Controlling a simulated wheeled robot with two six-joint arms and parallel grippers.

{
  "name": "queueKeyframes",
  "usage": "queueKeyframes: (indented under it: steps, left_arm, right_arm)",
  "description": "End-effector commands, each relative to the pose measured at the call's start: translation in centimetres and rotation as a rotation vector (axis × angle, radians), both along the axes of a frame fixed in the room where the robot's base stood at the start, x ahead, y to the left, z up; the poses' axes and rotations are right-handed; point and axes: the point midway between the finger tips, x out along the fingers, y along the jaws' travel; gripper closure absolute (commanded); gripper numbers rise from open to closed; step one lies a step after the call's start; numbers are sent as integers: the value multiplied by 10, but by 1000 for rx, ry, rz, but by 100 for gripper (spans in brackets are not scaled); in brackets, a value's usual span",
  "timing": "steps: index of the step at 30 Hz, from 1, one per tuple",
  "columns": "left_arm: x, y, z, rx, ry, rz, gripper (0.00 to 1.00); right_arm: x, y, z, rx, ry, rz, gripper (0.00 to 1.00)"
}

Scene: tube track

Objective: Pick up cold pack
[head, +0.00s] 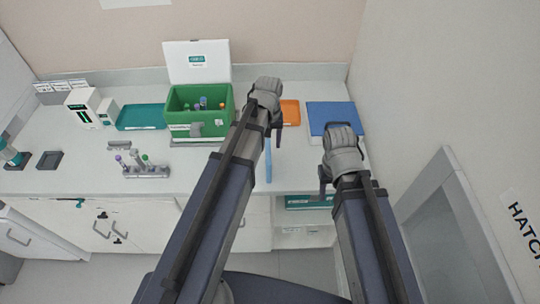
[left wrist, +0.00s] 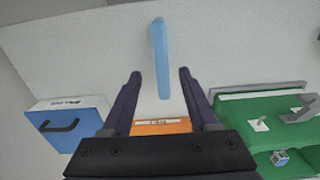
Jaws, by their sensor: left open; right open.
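The cold pack, seen as a narrow light blue bar (head: 268,160), lies near the front edge of the white counter. It also shows in the left wrist view (left wrist: 160,45), its lower end lined up between my open fingers. My left gripper (head: 277,140) is open and empty above the counter by the pack; I cannot tell how high above it the fingertips are. The left wrist view shows its two spread fingertips (left wrist: 159,75), with no visible contact. My right gripper (head: 323,182) is open and empty, in front of the counter at right.
A green open box (head: 184,128) with tubes stands left of my left gripper. An orange tray (head: 290,112) and a blue box (head: 330,112) with a dark handle lie behind. A tube rack (head: 150,171) and teal tray (head: 142,117) are at left. A wall bounds the right.

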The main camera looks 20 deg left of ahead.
Motion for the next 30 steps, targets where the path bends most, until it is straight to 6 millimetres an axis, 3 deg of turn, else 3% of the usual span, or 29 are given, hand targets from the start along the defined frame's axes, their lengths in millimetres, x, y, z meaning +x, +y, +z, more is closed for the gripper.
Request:
queueKeyframes:
  steps: [12, 20, 30]
  left_arm:
    - [0, 0, -28, 0, 0, 0, 40]
    - [0, 0, -31, 0, 0, 0, 40]
    - [-1, 2, -71, 0, 0, 0, 40]
  right_arm:
    - [0, 0, -28, -1, 0, 6, 50]
    - [0, 0, -31, -1, 0, 6, 50]
    - [0, 0, -71, -1, 0, 6, 50]
